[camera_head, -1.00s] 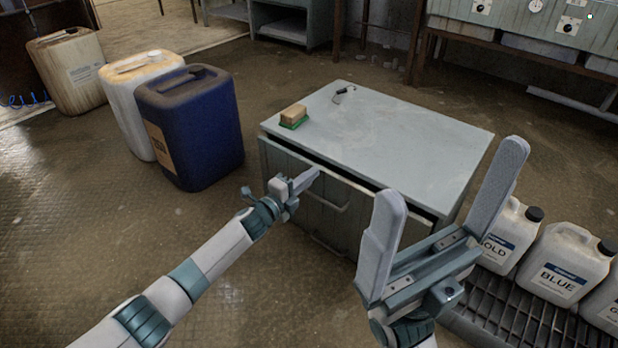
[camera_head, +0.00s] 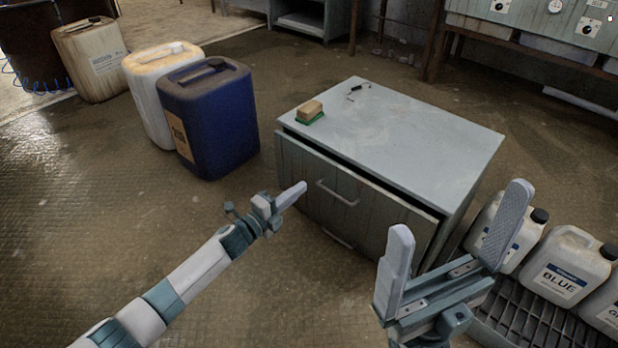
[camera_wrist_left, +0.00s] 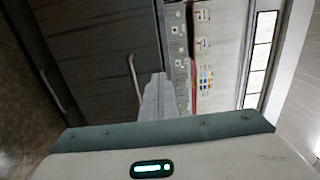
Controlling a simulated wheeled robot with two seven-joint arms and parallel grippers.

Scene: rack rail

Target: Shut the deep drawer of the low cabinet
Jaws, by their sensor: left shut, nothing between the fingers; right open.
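The low cabinet (camera_head: 420,140) is grey with a pale top. A dark gap shows between its top and the drawer front (camera_head: 375,210), so a drawer stands a little out. The front has an upper handle (camera_head: 338,193) and a lower handle (camera_head: 338,239); which drawer is the deep one is unclear. Both handles show in the left wrist view, one at the centre (camera_wrist_left: 133,78). My left gripper (camera_head: 297,192) is shut and empty, its tip before the left part of the front; contact is unclear. My right gripper (camera_head: 460,208) is open and empty before the cabinet's right corner.
A green-based brush (camera_head: 310,113) and a small dark-handled tool (camera_head: 355,92) lie on the cabinet top. A blue drum (camera_head: 210,120) and paler drums stand left. White jugs (camera_head: 560,265) stand on a grating at right.

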